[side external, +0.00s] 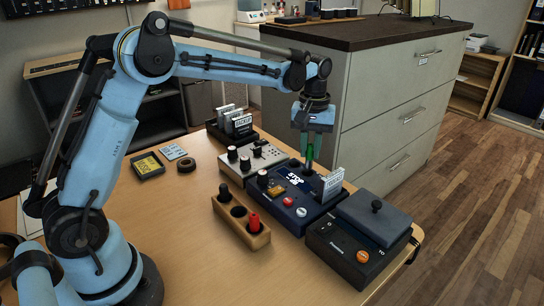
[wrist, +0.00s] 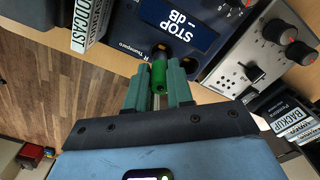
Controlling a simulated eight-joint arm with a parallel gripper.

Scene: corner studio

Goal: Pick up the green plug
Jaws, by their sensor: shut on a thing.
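The green plug (side external: 310,153) is between the fingers of my gripper (side external: 311,158), above the back edge of the dark blue device (side external: 320,211) with the lit "STOP -dB" screen. In the wrist view the plug (wrist: 158,76) shows between the two green-grey fingers of my gripper (wrist: 157,88), which are shut on it. Its dark end points at the blue device's edge. I cannot tell whether that end is in a socket or just clear of it.
A wooden block (side external: 241,224) holds a red plug (side external: 254,222) and a black one. A grey mixer (side external: 251,160), a black box (side external: 350,249) and card racks (side external: 237,126) crowd the blue device. A drawer cabinet (side external: 390,105) stands behind.

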